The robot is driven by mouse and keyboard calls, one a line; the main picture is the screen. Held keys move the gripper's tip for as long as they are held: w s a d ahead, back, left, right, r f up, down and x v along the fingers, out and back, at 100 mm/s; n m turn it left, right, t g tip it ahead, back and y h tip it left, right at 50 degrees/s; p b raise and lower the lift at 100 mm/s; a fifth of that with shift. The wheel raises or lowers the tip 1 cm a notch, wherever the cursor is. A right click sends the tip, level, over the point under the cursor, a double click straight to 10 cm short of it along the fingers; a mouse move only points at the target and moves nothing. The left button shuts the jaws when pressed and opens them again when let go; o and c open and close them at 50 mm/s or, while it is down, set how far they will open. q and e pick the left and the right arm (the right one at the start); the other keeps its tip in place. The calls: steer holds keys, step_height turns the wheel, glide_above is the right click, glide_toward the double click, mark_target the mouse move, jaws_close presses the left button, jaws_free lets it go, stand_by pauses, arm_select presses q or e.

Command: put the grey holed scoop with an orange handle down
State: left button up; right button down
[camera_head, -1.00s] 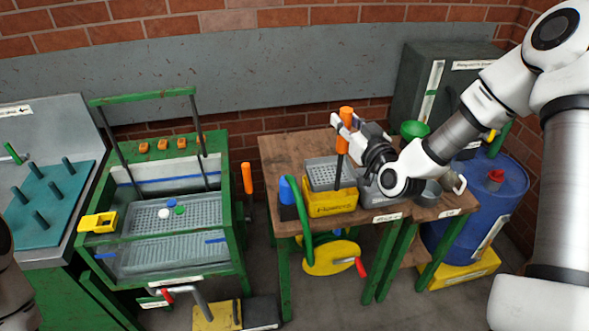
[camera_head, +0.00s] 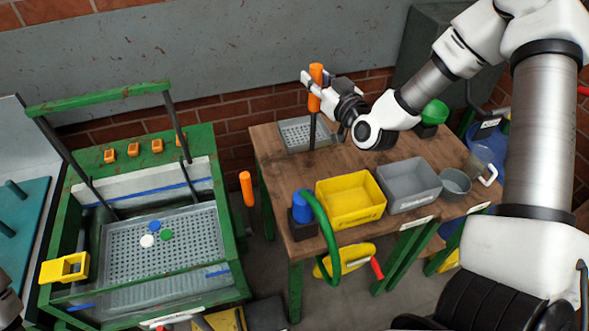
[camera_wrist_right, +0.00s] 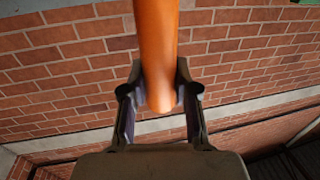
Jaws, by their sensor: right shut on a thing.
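The scoop has an upright orange handle (camera_head: 316,78), a dark stem and a grey holed pan (camera_head: 297,133). The pan is level at the back left of the wooden table (camera_head: 270,160); I cannot tell whether it touches the top. My right gripper (camera_head: 316,92) is shut on the orange handle. In the right wrist view, the handle (camera_wrist_right: 156,50) stands between the two fingers (camera_wrist_right: 158,100).
A yellow bin (camera_head: 350,203), a grey bin (camera_head: 410,185) and a grey cup (camera_head: 455,183) stand along the table's front. A green funnel (camera_head: 433,112) is at the back right. The sorting basin (camera_head: 130,255) is at left. Bare wood lies mid-table.

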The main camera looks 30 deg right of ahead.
steer(key=b, duration=0.5)
glide_above(314, 133)
steer(key=f, duration=0.5)
steer(key=shift+s+d, duration=0.1)
steer(key=shift+s, duration=0.1)
steer(key=shift+w+f, duration=0.15)
steer(key=shift+f, duration=0.3)
step_height(314, 133, down, 10)
steer(key=shift+w+r+p, duration=0.15)
steer(key=shift+p, duration=0.35)
steer(key=shift+w, duration=0.1)
steer(key=c, duration=0.9)
jaws_free()
